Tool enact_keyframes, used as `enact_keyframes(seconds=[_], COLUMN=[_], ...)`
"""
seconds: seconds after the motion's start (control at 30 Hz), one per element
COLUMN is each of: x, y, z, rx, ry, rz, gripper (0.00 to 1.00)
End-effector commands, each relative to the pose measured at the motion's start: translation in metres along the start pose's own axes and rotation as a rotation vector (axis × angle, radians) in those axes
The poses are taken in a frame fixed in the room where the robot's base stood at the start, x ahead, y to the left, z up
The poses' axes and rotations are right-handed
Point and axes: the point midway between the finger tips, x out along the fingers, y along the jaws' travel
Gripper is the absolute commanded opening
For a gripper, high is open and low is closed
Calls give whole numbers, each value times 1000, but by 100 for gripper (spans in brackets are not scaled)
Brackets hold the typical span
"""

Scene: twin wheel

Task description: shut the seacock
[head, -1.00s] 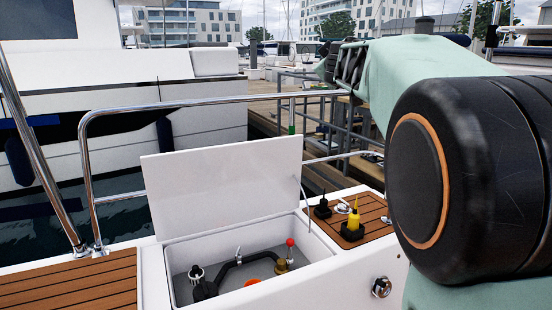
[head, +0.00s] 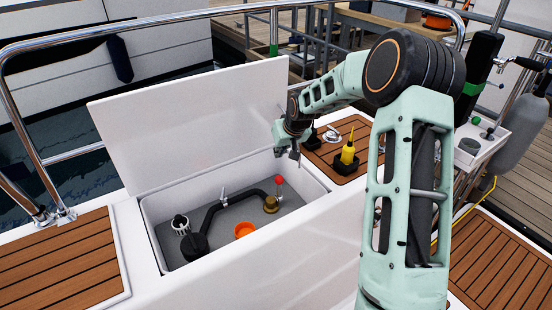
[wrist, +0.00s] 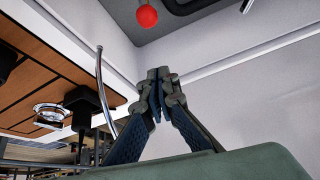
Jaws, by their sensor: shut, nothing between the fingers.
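The seacock sits in the open white locker (head: 147,222). Its red knob (head: 279,181) tops a short lever that stands up beside the brass body (head: 270,205), where a black hose (head: 235,200) ends. My gripper (head: 294,155) is over the locker's back right, near the lid's right edge. It is above and apart from the red knob. In the wrist view my gripper's fingers (wrist: 160,95) are together and empty. The red knob (wrist: 146,15) shows at the top there, beyond the fingertips; the brass body is not seen.
The raised white lid (head: 190,125) stands behind the locker. Inside are an orange ring-like item (head: 245,229) and a black pump-like part (head: 193,245). On the teak pad (head: 330,165) at right stand a yellow bottle (head: 348,152) and black holders. A steel rail (head: 190,16) runs behind.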

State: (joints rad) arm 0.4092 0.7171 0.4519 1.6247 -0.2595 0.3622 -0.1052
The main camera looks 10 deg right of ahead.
Motion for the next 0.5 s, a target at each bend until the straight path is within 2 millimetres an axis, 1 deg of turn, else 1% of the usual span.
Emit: enact_keyframes(seconds=[0.03, 0.17, 0.43, 0.47, 0.5], x=[8, 32, 93, 99, 98], y=[-1, -1, -1, -1, 1], z=[2, 2, 2, 2, 4], rx=[-1, -1, -1, -1, -1], ry=[-2, -1, -1, 0, 0], rz=[-2, -2, -1, 0, 2], gripper=[0, 0, 0, 0, 0])
